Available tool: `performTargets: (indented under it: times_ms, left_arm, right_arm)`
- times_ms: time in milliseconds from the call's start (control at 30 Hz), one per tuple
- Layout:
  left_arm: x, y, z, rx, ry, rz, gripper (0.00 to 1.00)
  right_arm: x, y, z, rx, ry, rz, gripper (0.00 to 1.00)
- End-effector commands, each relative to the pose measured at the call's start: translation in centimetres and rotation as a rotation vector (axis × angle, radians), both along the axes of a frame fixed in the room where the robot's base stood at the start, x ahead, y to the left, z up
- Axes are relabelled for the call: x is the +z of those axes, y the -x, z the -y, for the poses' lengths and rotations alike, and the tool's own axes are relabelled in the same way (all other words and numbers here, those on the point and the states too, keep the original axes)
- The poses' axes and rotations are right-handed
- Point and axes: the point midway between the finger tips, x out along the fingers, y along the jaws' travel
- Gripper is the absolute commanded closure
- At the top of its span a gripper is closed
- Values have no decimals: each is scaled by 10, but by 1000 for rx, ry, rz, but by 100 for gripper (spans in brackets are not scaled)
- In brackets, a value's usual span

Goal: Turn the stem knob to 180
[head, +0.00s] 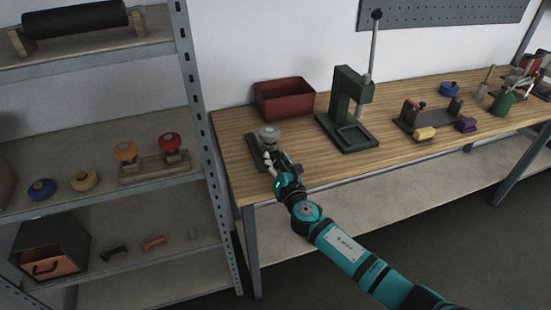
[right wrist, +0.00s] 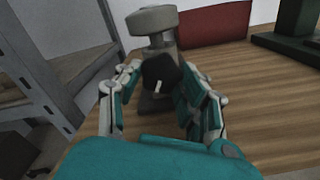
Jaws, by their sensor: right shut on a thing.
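A grey fitting with a rounded top (head: 269,132) stands upright on a dark base plate (head: 254,150) at the left end of the wooden bench. In the right wrist view its grey top (right wrist: 153,19) rises behind a black stem knob (right wrist: 160,70). The knob faces the camera, and a short white mark on it sits near its lower edge. My right gripper (right wrist: 157,88) has one finger on each side of the knob and is shut on it. The fingertip contact is partly hidden. My left gripper is not in view.
A red bin (head: 284,98) stands behind the fitting, and a green press (head: 350,110) with a tall lever is to its right. A metal shelf unit (head: 190,90) stands close at the left. The bench front between the fitting and press is clear.

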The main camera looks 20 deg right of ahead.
Motion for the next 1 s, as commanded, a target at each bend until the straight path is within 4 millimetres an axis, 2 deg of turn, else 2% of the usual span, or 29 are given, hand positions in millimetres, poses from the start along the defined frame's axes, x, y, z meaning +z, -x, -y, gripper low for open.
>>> performTargets:
  times_ms: [200,500,1000]
  left_arm:
    - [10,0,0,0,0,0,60]
    - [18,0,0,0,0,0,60]
    - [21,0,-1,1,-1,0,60]
  right_arm:
    - [-1,1,0,1,196,2,93]
    - [-2,1,1,3,395,8,93]
    - [-4,1,2,2,504,12,93]
